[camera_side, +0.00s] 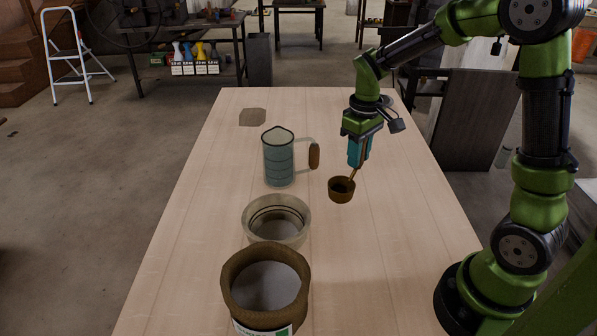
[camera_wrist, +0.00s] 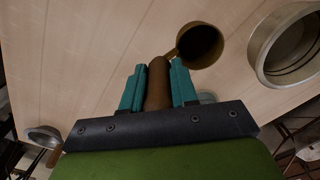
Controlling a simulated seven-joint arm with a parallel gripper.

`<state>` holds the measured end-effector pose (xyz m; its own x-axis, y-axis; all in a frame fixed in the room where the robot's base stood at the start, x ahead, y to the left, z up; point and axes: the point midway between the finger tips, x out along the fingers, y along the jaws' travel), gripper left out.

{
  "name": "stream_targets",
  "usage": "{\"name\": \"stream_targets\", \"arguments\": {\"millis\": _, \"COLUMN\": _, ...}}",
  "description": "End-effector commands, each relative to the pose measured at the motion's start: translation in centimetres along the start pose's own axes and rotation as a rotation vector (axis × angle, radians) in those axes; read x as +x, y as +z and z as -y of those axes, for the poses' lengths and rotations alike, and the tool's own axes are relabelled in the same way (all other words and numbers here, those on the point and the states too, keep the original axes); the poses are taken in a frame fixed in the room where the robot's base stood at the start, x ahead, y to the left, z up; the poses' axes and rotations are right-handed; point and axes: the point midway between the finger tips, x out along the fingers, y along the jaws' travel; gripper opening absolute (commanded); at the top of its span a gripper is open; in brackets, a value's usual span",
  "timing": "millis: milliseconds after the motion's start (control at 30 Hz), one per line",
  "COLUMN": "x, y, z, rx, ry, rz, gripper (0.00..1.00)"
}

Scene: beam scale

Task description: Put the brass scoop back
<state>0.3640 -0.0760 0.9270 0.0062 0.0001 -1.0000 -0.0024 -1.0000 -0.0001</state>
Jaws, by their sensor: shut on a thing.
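The brass scoop (camera_side: 341,190) is a small brown cup with a thin handle slanting up to my gripper (camera_side: 355,165). In the wrist view the scoop's cup (camera_wrist: 203,44) lies beyond the fingertips, with a dark inside. My gripper (camera_wrist: 157,75) is shut on the scoop's handle, between its two teal fingers. The cup's mouth faces up in the side view. It is over the middle of the table, right of the jug; I cannot tell whether it touches the wood. I cannot make out anything inside the cup.
A measuring jug (camera_side: 278,160) with a brown handle stands left of the scoop. A pale round bowl (camera_side: 250,216) and a large brown-rimmed tub (camera_side: 236,285) stand nearer the camera. A flat grey-brown patch (camera_side: 252,117) lies at the back left.

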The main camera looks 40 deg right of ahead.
Motion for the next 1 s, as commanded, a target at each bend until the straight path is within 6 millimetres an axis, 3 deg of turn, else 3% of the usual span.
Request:
{"name": "stream_targets", "arguments": {"millis": 267, "x": 0.4, "y": -2.8, "z": -0.6, "rx": 0.0, "ry": 0.0, "rz": 0.001, "gripper": 0.0}}
{"name": "stream_targets", "arguments": {"millis": 500, "x": 3.6, "y": -2.5, "z": -0.5, "rx": -0.001, "ry": 0.0, "rz": 0.001, "gripper": 0.0}}
{"name": "stream_targets", "arguments": {"millis": 900, "x": 4.1, "y": -2.4, "z": -0.5, "rx": 0.0, "ry": -0.001, "rz": 0.001, "gripper": 0.0}}
{"name": "stream_targets", "arguments": {"millis": 933, "x": 4.1, "y": -2.4, "z": -0.5, "rx": 0.0, "ry": -0.001, "rz": 0.001, "gripper": 0.31}}
{"name": "stream_targets", "arguments": {"millis": 1000, "x": 4.1, "y": -2.4, "z": -0.5, "rx": 0.0, "ry": -0.001, "rz": 0.001, "gripper": 0.42}}
